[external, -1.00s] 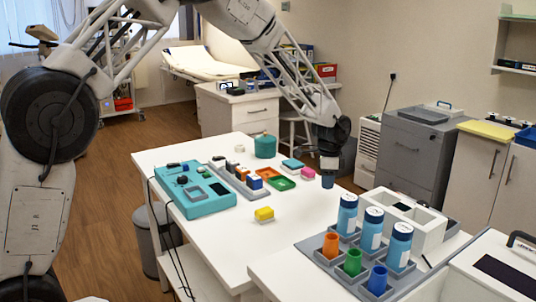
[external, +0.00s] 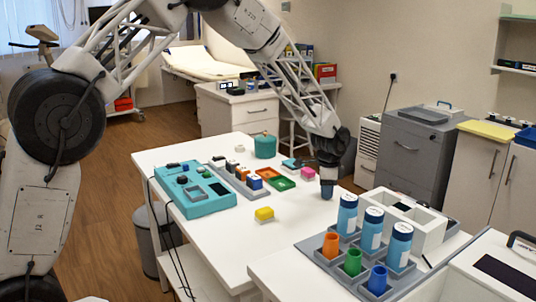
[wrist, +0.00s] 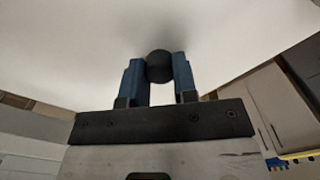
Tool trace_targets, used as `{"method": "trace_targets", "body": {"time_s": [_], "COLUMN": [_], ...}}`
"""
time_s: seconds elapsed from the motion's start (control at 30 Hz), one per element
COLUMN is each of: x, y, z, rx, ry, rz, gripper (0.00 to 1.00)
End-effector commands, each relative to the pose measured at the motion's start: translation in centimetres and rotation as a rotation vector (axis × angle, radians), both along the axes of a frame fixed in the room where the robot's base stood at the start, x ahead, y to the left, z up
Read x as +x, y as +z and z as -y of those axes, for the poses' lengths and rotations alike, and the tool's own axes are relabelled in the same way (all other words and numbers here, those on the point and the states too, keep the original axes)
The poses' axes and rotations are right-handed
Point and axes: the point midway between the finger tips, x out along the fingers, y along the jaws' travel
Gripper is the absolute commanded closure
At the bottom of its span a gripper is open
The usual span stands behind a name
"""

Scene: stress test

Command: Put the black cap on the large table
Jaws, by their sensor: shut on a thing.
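My gripper (external: 327,188) points down over the right part of the large white table (external: 235,243). In the wrist view my gripper (wrist: 158,80) has two blue fingers shut on the round black cap (wrist: 159,66), which sits between their tips. White table surface fills the view beyond the cap. In the external view the fingers and the cap are hard to tell apart. The fingertips are at or very near the tabletop; I cannot tell whether the cap touches it.
A teal device (external: 195,203) and a green tray (external: 282,184) are further left. Blue bottles (external: 347,214) stand in a grey rack in front.

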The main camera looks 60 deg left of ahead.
Motion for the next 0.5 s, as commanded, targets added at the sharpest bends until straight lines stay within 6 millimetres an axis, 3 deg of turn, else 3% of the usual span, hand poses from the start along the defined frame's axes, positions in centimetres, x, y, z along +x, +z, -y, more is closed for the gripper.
{"method": "trace_targets", "body": {"time_s": [0.17,0.2,0.33,0.5], "x": [-0.01,-0.01,-0.01,-0.01], "y": [-0.34,-0.28,-0.27,-0.27], "z": [0.00,0.01,0.00,0.01], "rx": [0.000,0.000,0.000,0.000], "ry": [0.000,0.000,0.000,0.000], "rz": [0.000,0.000,0.000,0.000], "gripper": [0.95,0.67,0.48,0.48]}}
